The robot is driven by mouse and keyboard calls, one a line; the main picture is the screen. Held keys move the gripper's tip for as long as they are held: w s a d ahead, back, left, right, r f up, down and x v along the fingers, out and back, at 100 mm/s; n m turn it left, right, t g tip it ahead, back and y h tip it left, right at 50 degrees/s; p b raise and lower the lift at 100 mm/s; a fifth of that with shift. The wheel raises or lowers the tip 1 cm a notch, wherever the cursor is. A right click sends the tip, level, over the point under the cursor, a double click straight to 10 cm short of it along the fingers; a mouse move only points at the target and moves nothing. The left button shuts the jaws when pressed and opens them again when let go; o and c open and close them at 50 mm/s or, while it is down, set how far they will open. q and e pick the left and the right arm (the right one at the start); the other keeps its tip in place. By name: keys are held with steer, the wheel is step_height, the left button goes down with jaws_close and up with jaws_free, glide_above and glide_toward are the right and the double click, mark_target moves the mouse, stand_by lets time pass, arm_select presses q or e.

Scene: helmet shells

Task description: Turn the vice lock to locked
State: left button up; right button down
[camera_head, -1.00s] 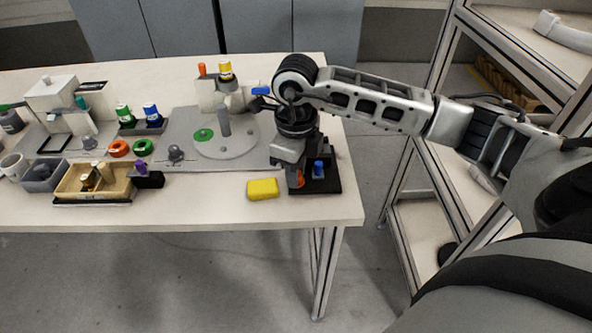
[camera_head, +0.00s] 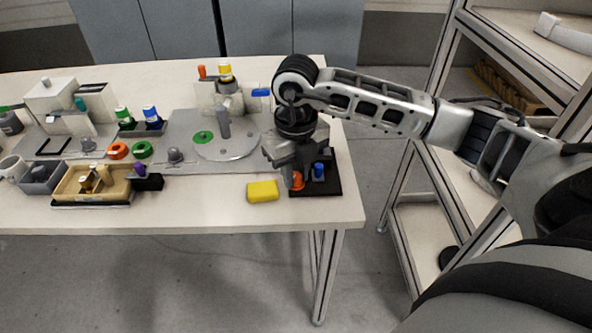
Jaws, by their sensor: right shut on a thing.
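My right gripper (camera_head: 293,181) points down over a black base plate (camera_head: 328,186) at the right end of the table. It is shut on an orange knob (camera_head: 297,183), mostly hidden by the fingers. The knob stands on the black plate, and I take it to be the vice lock; its exact setting cannot be made out. A small blue upright part (camera_head: 319,171) stands just right of the gripper on the same plate. The back of the plate's fixture is hidden behind the gripper. My left gripper is not in view.
A tan tray (camera_head: 75,181) and several coloured parts fill the left side. The table's front strip is clear.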

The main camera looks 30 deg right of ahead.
steer(key=shift+w+r, duration=0.1)
stand_by(0.3)
steer(key=c, duration=1.2)
jaws_free()
steer(key=shift+c, duration=0.2)
